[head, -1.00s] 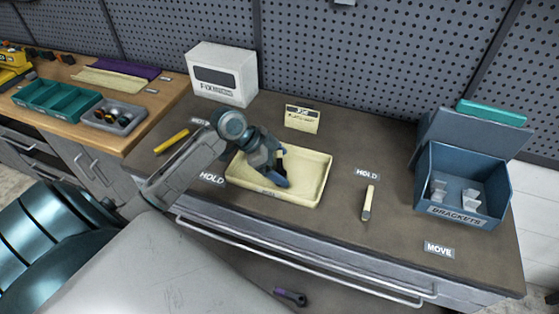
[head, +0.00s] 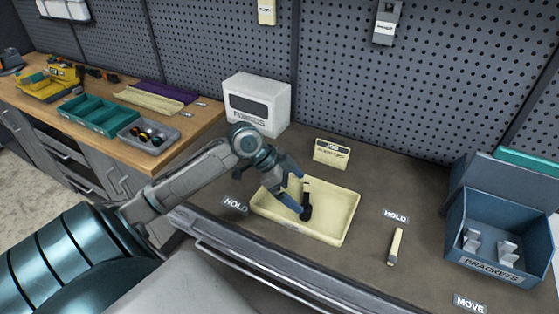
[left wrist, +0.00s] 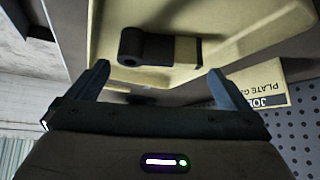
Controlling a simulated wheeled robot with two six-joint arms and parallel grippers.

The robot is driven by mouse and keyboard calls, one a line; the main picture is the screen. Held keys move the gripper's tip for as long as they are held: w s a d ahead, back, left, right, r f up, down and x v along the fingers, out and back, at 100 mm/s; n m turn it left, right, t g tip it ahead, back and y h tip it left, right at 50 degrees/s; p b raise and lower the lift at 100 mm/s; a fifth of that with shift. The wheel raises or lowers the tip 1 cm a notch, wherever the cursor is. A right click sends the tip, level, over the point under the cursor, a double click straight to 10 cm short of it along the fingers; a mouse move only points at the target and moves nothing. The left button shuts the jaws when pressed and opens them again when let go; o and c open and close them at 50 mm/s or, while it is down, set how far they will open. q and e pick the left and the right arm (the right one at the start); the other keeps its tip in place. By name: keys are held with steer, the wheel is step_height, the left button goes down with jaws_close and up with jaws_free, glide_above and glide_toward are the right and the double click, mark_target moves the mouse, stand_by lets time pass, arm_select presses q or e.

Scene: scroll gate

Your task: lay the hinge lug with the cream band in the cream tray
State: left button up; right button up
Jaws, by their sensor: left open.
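The hinge lug (head: 306,203) is dark, with a round barrel end, and lies in the cream tray (head: 338,233). In the left wrist view the lug (left wrist: 150,47) shows its barrel at the left and its cream band at the right, on the tray's floor (left wrist: 245,25). My left gripper (head: 298,190) is over the tray beside the lug. In the left wrist view its two fingers (left wrist: 160,74) are spread apart with nothing between them, and the lug is beyond the tips. My right gripper is not in view.
A cream piece with a dark end (head: 395,247) lies right of the tray. A blue brackets bin (head: 485,268) stands at the far right. A white box (head: 256,103) and a small cream card (head: 331,152) stand behind the tray.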

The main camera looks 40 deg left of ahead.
arm_select(q)
steer(key=v, duration=0.7)
steer(key=shift+b, duration=0.45)
steer(key=shift+r, duration=0.15)
stand_by(0.5)
